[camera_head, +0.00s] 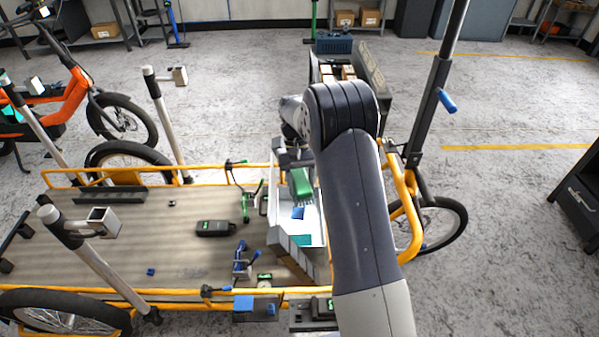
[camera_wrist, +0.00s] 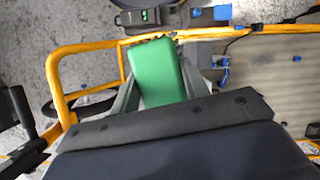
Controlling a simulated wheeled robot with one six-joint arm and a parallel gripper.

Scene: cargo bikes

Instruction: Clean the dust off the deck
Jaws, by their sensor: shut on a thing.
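In the wrist view the green tool (camera_wrist: 160,72) sits between the two fingers (camera_wrist: 160,92). In the head view the tool appears over a white open bin (camera_head: 311,228) at the right end of the deck; I cannot tell whether it is inside the bin or above it. The grey-brown deck (camera_head: 130,250) spreads to the left, with faint pale marks (camera_head: 190,271) that may be dust. The deck also shows in the wrist view (camera_wrist: 275,75).
A black device (camera_head: 215,228), blue-handled clamps (camera_head: 240,262), a small blue block (camera_head: 151,271) and a bracket (camera_head: 103,222) are on the deck. Yellow rails (camera_head: 110,183) and slanting posts (camera_head: 165,120) edge it. An orange bike (camera_head: 60,105) stands at upper left.

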